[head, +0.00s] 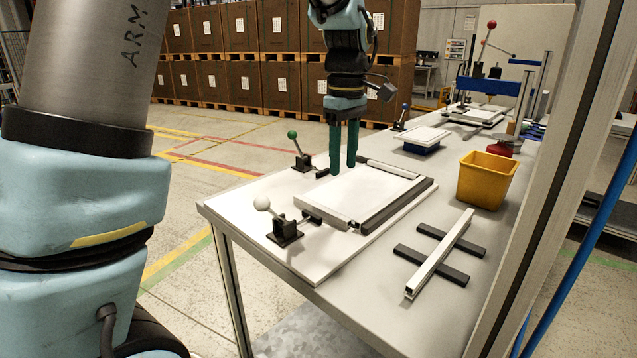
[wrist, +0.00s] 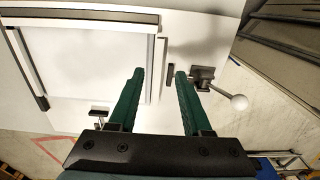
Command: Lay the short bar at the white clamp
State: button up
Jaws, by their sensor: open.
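The white clamp (head: 284,226), black with a white ball handle, stands at the front of the white base board; it also shows at right in the wrist view (wrist: 205,76). A narrow pale bar, which looks like the short bar (wrist: 150,68), lies along the panel edge facing this clamp. In the head view its open end (head: 353,225) shows at the panel's front corner. The clamp's dark pad (wrist: 171,74) looks apart from it.
A longer silver bar (head: 440,254) rests across two black supports (head: 430,264) at the right. Dark bars (head: 398,206) edge the panel's right side. A yellow bin (head: 486,180) stands farther right.

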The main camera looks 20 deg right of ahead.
jog(key=w+a+f+m, duration=0.1)
jog(key=a+f, duration=0.2)
jog(key=a, duration=0.5)
jog(key=w+a+f+m, duration=0.1)
jog(key=a+f+m, duration=0.1)
jog(key=a, duration=0.5)
jog(key=s+a+f+m, duration=0.2)
jog(key=s+a+f, duration=0.1)
jog(key=a, duration=0.4)
jog(key=s+a+f+m+t, duration=0.1)
jog(key=s+a+f+m, duration=0.1)
jog(key=a, duration=0.6)
jog(key=shift+s+a+f+t, duration=0.15)
jog(key=shift+s+f+t, duration=0.15)
jog(key=shift+s+f, duration=0.15)
notch_tip(320, 180, up, 2)
jog(key=shift+r+p, duration=0.15)
jog(key=shift+p, duration=1)
